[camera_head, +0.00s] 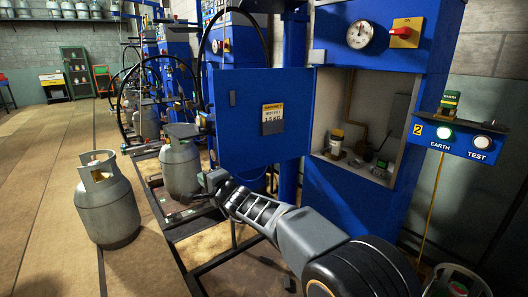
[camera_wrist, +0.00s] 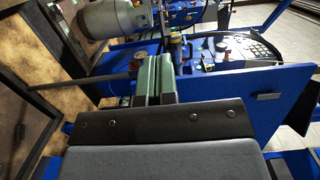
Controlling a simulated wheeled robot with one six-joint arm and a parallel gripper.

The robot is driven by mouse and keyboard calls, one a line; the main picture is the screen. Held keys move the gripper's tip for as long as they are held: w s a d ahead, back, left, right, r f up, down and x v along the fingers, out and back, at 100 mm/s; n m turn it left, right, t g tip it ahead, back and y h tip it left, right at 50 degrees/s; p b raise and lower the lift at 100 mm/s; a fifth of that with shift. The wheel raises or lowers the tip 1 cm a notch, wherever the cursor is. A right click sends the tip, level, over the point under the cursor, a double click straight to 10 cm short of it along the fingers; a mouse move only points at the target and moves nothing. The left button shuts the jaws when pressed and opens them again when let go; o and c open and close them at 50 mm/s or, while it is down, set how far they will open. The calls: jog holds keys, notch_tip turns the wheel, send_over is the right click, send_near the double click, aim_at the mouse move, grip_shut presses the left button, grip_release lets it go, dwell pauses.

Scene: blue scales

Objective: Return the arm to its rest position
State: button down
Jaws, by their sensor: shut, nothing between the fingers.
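My arm reaches from the lower right of the head view toward the middle left, in front of the blue scale cabinet (camera_head: 355,205). My gripper (camera_head: 207,183) is at its far end, low beside a grey gas cylinder (camera_head: 180,168); I cannot tell whether they touch. In the wrist view my gripper (camera_wrist: 156,60) shows two green fingers side by side, shut with nothing between them. The fingers point toward blue scale equipment (camera_wrist: 225,55). A grey cylinder (camera_wrist: 112,18) lies across the upper left of the wrist view.
The cabinet's blue door (camera_head: 262,113) stands open just behind my arm. A free-standing grey cylinder (camera_head: 107,200) is on the floor at left. A blue button box (camera_head: 460,140) juts out at right. The floor at far left (camera_head: 40,190) is clear.

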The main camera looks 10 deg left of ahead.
jog(key=s+d+r+n+g+h+p, duration=0.1)
jog(key=s+d+r+n+g+p, duration=0.2)
jog(key=d+r+p, duration=0.5)
jog(key=s+d+r+n+g+h+p, duration=0.1)
jog(key=s+d+r+n+p, duration=0.35)
jog(key=r+p, duration=0.6)
jog(key=s+d+r+g+h+p, duration=0.1)
jog(key=s+d+r+h+p, duration=0.2)
jog(key=s+d+p, duration=0.3)
jog(key=s+d+r+g+h+p, duration=0.1)
jog(key=s+d+r+h+p, duration=0.2)
jog(key=d+p, duration=0.6)
jog(key=s+d+r+g+h+p, duration=0.1)
jog(key=s+d+r+h+p, duration=0.2)
jog(key=d, duration=1.2)
jog(key=s+h+p, duration=0.3)
jog(key=s+p, duration=0.1)
jog(key=s, duration=0.2)
jog(key=shift+s+r+p, duration=0.2)
jog(key=shift+r+p, duration=0.1)
jog(key=shift+p, duration=0.1)
